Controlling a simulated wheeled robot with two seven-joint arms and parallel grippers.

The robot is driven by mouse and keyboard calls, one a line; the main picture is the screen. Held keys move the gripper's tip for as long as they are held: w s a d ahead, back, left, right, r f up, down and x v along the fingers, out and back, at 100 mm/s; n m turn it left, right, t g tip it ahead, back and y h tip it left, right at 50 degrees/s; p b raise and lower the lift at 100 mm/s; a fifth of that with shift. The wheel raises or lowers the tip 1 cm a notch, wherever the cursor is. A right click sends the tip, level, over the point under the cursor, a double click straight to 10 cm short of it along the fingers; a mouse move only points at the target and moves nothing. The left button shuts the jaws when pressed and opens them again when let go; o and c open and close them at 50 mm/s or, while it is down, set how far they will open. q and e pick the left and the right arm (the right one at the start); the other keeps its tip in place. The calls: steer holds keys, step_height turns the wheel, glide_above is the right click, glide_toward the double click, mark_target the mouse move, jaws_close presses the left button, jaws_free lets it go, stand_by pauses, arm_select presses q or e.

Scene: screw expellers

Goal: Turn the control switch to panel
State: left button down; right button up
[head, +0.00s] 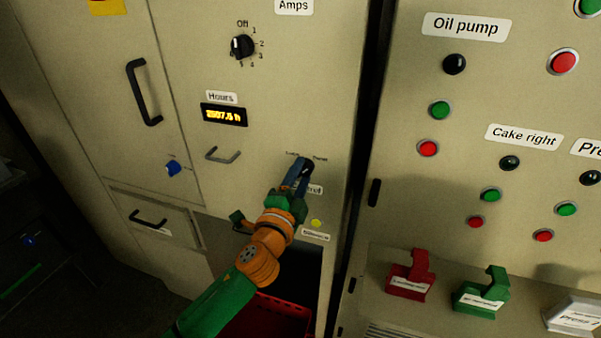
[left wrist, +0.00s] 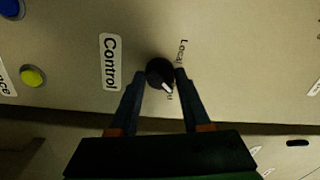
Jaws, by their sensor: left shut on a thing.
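The control switch is a small round black knob with a white mark; it shows in the left wrist view (left wrist: 158,71) and partly in the head view (head: 309,164). My left gripper (head: 303,167) is at the knob, with its fingers on either side of it in the left wrist view (left wrist: 161,74), shut on it. The white mark points down and right in the left wrist view, towards a partly hidden label. The "Local" label (left wrist: 182,53) is on the other side. The "Control" label (left wrist: 110,62) is beside the knob. My right gripper is not in view.
A yellow button (head: 316,223) is below the switch. A small metal handle (head: 222,155) and a blue knob (head: 173,169) are to the left. A red crate (head: 275,318) is below. The right panel has several buttons, and red (head: 409,275) and green (head: 482,292) holders.

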arm_select(q)
steer(key=shift+m, duration=0.5)
steer(key=shift+c, duration=1.8)
jaws_free()
steer(key=v, duration=0.7)
steer(key=shift+f, duration=0.1)
